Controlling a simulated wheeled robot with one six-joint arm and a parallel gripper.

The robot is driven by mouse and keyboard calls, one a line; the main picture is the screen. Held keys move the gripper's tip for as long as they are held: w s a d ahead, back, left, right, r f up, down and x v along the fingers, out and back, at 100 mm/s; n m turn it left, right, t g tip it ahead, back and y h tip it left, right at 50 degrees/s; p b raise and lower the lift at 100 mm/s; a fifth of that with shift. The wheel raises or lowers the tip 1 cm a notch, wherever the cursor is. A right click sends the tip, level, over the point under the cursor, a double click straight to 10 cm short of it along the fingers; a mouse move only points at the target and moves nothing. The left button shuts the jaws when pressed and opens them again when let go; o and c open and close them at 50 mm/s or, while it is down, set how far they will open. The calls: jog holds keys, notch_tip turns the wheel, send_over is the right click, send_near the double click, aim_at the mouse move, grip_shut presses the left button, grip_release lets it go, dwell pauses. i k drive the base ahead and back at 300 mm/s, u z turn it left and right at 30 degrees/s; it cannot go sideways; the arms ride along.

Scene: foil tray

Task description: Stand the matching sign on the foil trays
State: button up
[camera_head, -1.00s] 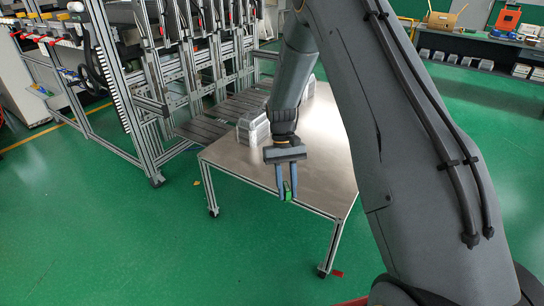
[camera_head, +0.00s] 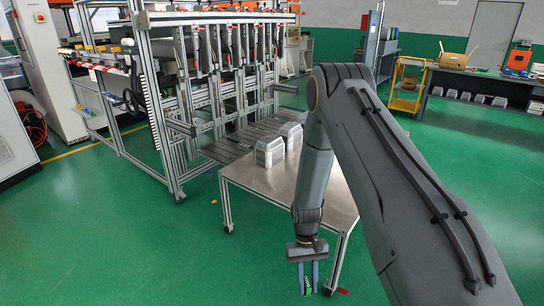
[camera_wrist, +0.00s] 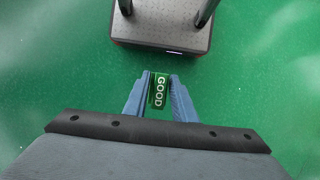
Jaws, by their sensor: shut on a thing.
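My gripper (camera_head: 308,279) hangs in front of the table's near corner in the head view, with its blue fingers pointing down. It is shut on a small green sign (camera_wrist: 159,92), which reads "GOOD" in white letters in the wrist view. The sign also shows as a green bit between the fingertips in the head view (camera_head: 308,284). The foil trays (camera_head: 270,152) stand in silvery stacks at the back left of the metal table (camera_head: 255,180). A second stack (camera_head: 291,132) is just behind the first. No sign shows on them. Both stacks are apart from my gripper.
A metal-frame machine with slatted shelves (camera_head: 222,150) adjoins the table's back left. The table top right of the stacks is partly hidden by my arm. A yellow cart (camera_head: 405,85) and a workbench (camera_head: 490,88) stand far back. Green floor is open around the table.

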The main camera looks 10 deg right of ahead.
aim_at(270, 138)
jog(key=u, duration=0.6)
jog(key=i, duration=0.8)
jog(key=u, duration=0.45)
jog(key=i, duration=1.15)
jog(key=z, duration=0.85)
jog(key=i, duration=0.85)
jog(key=z, duration=0.8)
